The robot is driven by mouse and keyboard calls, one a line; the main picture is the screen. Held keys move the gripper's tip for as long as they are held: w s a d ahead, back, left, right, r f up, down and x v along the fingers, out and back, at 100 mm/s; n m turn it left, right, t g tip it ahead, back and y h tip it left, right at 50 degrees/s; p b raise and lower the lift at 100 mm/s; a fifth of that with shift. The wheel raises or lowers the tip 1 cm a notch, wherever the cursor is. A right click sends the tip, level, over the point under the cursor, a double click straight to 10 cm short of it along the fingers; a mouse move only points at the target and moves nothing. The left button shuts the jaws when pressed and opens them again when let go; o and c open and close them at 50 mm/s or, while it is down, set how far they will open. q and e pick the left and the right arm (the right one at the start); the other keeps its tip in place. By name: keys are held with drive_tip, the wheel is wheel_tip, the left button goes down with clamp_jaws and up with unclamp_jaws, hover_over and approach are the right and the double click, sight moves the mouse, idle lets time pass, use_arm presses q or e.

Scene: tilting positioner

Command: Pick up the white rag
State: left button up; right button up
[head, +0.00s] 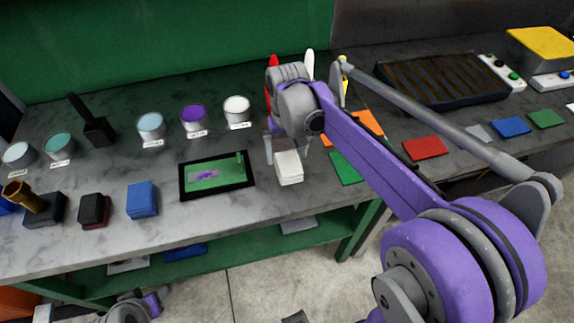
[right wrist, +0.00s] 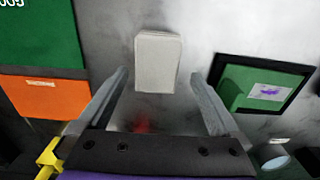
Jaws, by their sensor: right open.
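The white rag (head: 289,168) is a small, folded, block-like pad lying on the grey worktop, right of the black-framed tablet. In the right wrist view the rag (right wrist: 158,62) shows upright in the picture, beyond and between the fingertips. My right gripper (head: 287,148) is open and empty, just above and behind the rag in the head view. In the right wrist view its two fingers (right wrist: 158,80) are spread wider than the rag, with no contact visible. Part of my left arm shows at the lower left of the head view; its fingers cannot be made out.
The tablet (head: 185,189) lies left of the rag, with a blue block (head: 142,199) further left. A green card (head: 345,170) and a red card (head: 425,148) lie right. Several paint cups, including a purple one (head: 194,118), stand behind. A black ribbed tray (head: 440,78) is at back right.

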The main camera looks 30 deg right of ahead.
sight(288, 162)
drive_tip(key=f, duration=0.5)
drive_tip(key=shift+d+f, duration=0.2)
drive_tip(key=shift+f, duration=0.15)
drive_tip(key=shift+c, duration=0.3)
